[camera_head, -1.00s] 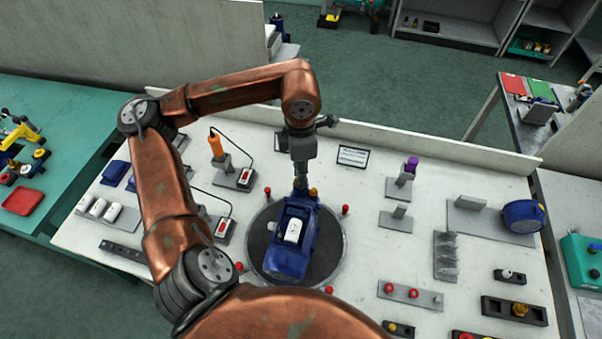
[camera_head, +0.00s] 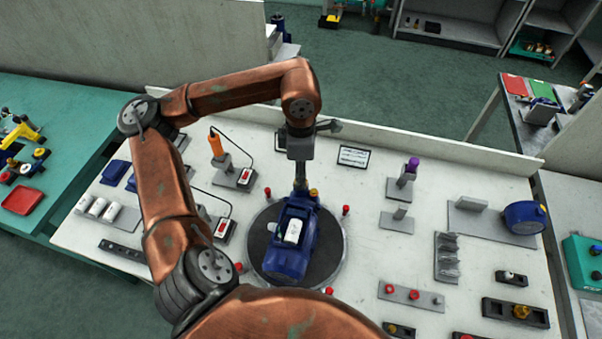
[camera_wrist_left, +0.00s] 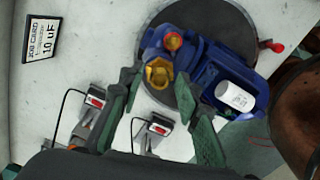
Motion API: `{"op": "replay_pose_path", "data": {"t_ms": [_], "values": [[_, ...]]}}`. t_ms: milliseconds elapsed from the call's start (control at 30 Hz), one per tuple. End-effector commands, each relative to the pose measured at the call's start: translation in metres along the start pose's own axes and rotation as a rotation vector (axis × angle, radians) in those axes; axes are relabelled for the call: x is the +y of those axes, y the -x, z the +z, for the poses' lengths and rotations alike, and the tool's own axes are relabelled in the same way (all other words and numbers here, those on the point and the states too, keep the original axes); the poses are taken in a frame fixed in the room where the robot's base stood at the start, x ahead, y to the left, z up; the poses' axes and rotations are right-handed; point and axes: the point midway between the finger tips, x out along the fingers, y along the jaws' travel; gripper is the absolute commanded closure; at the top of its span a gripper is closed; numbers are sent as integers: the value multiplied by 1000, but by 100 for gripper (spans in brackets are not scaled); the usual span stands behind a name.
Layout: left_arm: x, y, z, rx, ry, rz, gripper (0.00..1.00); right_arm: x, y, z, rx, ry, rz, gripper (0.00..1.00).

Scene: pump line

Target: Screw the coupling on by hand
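My left gripper (camera_wrist_left: 157,82) points down over the pump end. Its two green-padded fingers are apart, one on each side of the coupling, with visible gaps. How far the coupling is threaded on cannot be told. My right gripper is not in view.
A job card (camera_head: 353,156) stands at the bench's back. An orange-handled tool (camera_head: 216,144) in a holder and corded units (camera_head: 224,229) lie left. Red posts (camera_head: 346,210) ring the turntable.

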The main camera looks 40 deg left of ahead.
Motion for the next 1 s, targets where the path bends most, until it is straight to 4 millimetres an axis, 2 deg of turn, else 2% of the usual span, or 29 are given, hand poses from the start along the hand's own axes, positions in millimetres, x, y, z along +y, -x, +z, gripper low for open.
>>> {"op": "replay_pose_path", "data": {"t_ms": [333,1000], "values": [[0,1,0,0,283,1,69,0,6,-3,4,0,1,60],[0,0,0,0,402,0,70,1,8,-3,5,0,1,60]]}}
